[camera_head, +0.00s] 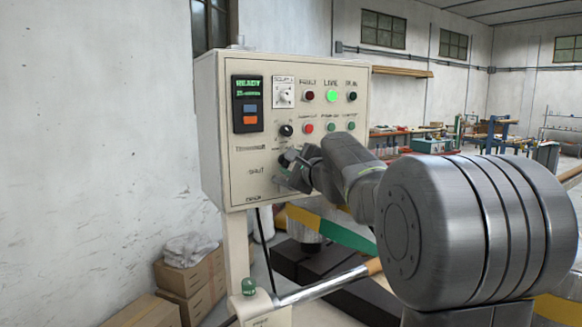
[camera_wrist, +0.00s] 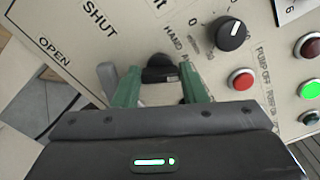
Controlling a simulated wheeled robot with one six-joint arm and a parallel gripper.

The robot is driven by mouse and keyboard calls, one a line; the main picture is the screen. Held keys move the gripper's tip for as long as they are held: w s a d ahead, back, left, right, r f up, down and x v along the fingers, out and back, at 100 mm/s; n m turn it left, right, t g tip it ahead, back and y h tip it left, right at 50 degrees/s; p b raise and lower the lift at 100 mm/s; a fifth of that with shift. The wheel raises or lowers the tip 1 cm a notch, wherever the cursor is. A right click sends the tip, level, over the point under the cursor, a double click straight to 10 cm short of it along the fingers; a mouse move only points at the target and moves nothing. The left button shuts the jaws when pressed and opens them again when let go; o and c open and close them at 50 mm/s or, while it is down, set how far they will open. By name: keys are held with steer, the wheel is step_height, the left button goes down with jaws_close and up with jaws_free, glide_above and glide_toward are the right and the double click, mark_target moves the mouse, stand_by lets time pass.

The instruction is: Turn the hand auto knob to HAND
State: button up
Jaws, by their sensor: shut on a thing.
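The hand auto knob (camera_wrist: 160,68) is black and sits on the cream control panel (camera_head: 226,88). In the wrist view it lies between my gripper's (camera_wrist: 162,74) two green fingers, which are shut on it. The printed word HAND shows just above the knob, with the rest of the label cut off by the right finger. The knob's pointer mark cannot be made out, so its setting is not clear. In the head view my gripper (camera_head: 292,165) is against the lower middle of the panel and hides the knob.
A black dial (camera_wrist: 232,35) and a red button (camera_wrist: 241,79) are close to the right finger. A grey lever (camera_wrist: 107,74) by the OPEN and SHUT labels is close to the left finger. A green lamp (camera_head: 331,96) is lit. Cardboard boxes (camera_head: 192,280) stand below left.

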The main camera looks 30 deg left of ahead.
steer(key=n+b, duration=0.2)
steer(key=shift+f+n+b, duration=0.3)
steer(key=shift+f, duration=0.05)
steer(key=n+b, duration=0.4)
steer(key=shift+f, duration=0.1)
steer(key=n+b, duration=0.4)
steer(key=shift+n+b, duration=0.8)
steer(key=shift+n, duration=0.3)
steer(key=o, duration=1)
steer(key=shift+r, duration=0.2)
